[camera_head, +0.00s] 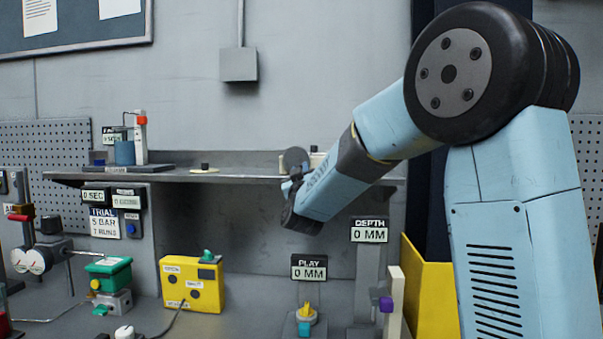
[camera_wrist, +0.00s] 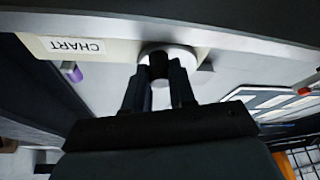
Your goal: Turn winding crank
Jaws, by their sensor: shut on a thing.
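The winding crank shows in the wrist view as a pale round disc (camera_wrist: 184,56) with a dark knob (camera_wrist: 159,60). It sits on a cream body with an upside-down CHART label (camera_wrist: 77,46). My gripper (camera_wrist: 160,78) has its two dark fingers shut on the dark knob. In the head view my blue arm reaches the shelf's right part, and its dark wrist end hides the crank and most of the cream body (camera_head: 316,158).
The grey shelf (camera_head: 235,177) runs below the crank, with a small black knob (camera_head: 205,167) and a blue cylinder apparatus (camera_head: 125,150) to the left. Below stand a yellow box (camera_head: 192,284), a PLAY gauge (camera_head: 309,268) and a DEPTH gauge (camera_head: 369,231).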

